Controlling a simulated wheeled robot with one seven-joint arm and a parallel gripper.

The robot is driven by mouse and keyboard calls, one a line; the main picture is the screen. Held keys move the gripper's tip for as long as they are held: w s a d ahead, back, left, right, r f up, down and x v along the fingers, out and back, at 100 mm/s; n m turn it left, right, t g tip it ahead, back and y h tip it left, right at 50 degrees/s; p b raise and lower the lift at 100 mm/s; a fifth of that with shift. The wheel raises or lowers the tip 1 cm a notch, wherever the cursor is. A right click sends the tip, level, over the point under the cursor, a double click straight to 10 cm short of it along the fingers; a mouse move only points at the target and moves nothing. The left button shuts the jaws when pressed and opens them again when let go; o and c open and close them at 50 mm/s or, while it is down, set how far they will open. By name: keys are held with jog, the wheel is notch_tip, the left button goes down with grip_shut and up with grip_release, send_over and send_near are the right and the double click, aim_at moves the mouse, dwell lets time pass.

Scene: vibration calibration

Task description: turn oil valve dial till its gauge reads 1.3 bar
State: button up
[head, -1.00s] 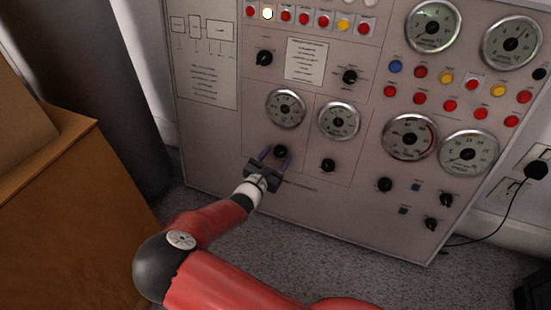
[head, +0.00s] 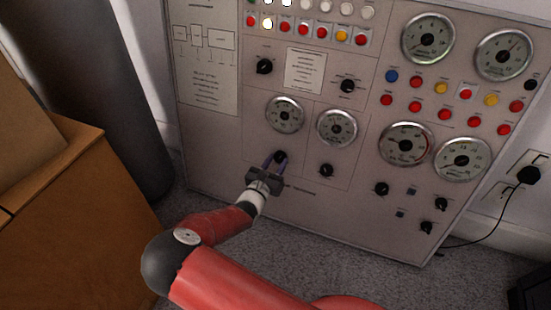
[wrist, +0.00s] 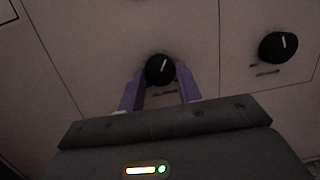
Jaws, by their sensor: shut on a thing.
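The black dial (head: 281,156) between my fingers sits on the grey panel, below a round gauge (head: 284,115). It also shows in the wrist view (wrist: 159,70) with a white pointer mark tilted slightly right of upright. My gripper (head: 276,161) is shut on this dial, with one purple finger on each side; it shows in the wrist view too (wrist: 160,84). The gauge's needle and numbers are too small to read. I cannot read the label under the dial.
A second black dial (head: 326,170) sits to the right under its own gauge (head: 337,128). Larger gauges, coloured buttons and more dials fill the panel's right side. A wooden cabinet (head: 50,200) stands at the left. A black plug (head: 529,175) and cable are at the right.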

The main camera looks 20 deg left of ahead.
jog(key=n+y+p, duration=0.1)
jog(key=n+p, duration=0.2)
jog(key=n+y+p, duration=0.1)
jog(key=n+p, duration=0.1)
jog(key=n, duration=0.1)
jog(key=shift+d+r+n+p, duration=0.2)
jog(key=shift+n+p, duration=0.1)
jog(key=shift+p, duration=0.1)
jog(key=shift+d+f+n+y+p, duration=0.1)
jog(key=shift+n+y+p, duration=0.2)
jog(key=shift+n+p, duration=0.8)
jog(key=shift+f+n+y+p, duration=0.1)
jog(key=shift+n+y+p, duration=0.35)
jog(key=shift+n, duration=1.05)
jog(key=o, duration=1)
jog(key=s, duration=0.7)
jog(key=shift+s+d, duration=0.15)
jog(key=shift+s, duration=0.25)
jog(key=shift+r, duration=0.1)
